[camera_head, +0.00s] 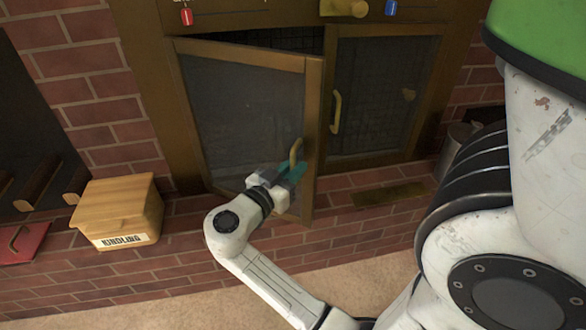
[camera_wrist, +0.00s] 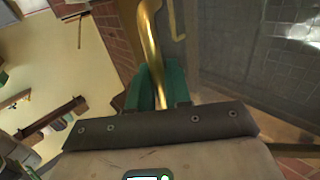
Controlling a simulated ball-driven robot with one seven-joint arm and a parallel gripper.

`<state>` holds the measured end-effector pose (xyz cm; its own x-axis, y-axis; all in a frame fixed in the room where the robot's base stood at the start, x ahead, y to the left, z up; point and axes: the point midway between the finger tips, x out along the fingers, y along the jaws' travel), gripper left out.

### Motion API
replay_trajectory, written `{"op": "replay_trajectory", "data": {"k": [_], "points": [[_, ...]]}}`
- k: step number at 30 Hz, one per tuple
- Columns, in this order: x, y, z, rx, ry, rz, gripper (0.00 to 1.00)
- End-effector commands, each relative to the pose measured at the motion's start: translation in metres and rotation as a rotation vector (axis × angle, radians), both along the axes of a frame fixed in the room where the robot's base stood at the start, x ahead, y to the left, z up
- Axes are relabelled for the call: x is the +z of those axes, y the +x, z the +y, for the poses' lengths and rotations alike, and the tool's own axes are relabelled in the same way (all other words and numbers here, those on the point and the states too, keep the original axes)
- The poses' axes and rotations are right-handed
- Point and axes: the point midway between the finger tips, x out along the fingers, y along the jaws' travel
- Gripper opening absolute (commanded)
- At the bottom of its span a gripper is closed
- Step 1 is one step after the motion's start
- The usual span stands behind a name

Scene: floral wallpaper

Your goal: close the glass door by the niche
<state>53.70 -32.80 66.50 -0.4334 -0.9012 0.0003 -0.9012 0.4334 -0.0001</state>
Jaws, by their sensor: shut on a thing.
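The glass door (camera_head: 240,115) is the left one of a brass-framed pair set in a brick wall, on the side of the dark niche (camera_head: 35,120). It stands partly open, its right edge swung out towards me and a dark gap showing along its top. Its curved brass handle (camera_head: 296,151) is near the right edge. My gripper (camera_head: 290,172) is at this handle with its teal fingers closed around the lower part. In the wrist view the handle (camera_wrist: 149,35) rises from between the fingers (camera_wrist: 157,88).
The right glass door (camera_head: 375,95) looks shut and has its own handle (camera_head: 336,113). A wooden kindling box (camera_head: 118,207) sits on the brick ledge at left, near a red object (camera_head: 22,243). A metal bucket (camera_head: 457,140) is at right. Carpet lies in front.

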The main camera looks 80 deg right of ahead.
Motion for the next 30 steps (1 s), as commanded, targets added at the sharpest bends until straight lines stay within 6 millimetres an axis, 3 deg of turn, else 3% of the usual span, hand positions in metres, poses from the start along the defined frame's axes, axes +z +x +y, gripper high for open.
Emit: {"op": "replay_trajectory", "data": {"k": [5,11,21,30], "points": [[-0.001,-0.002,-0.005,0.014,0.001,0.000,0.00],[-0.002,-0.010,-0.027,0.080,0.000,-0.001,0.00],[-0.002,-0.025,-0.107,0.302,-0.002,-0.002,0.00],[0.000,-0.021,-0.176,0.499,-0.002,-0.004,0.00]]}}
